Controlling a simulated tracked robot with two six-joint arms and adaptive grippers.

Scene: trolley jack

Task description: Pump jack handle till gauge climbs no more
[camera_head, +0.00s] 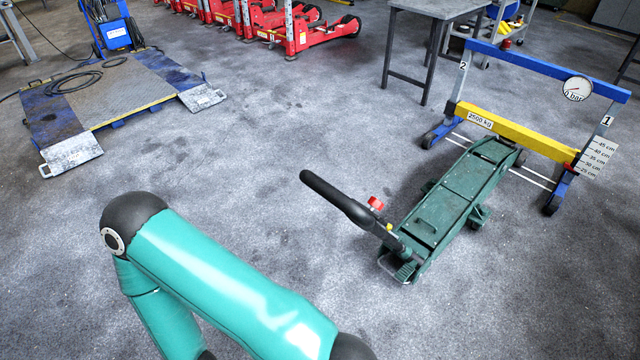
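A green trolley jack (450,197) stands on the floor at the right, its far end under a yellow crossbar (520,132) marked 2500 kg. Its black-gripped handle (341,202) slants up and to the left from the near end of the jack. A red knob (375,203) shows beside the handle. A round gauge (577,89) marked bar sits on the upper blue bar of the frame; its needle is too small to read surely. A teal arm of mine crosses the lower left, well apart from the handle. Neither gripper shows.
The blue frame (547,67) around the jack has a cm scale (597,157) at its right post. A grey table (437,9) stands behind. A low platform (113,92) lies at the upper left, and red jacks (310,33) at the back. The middle floor is clear.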

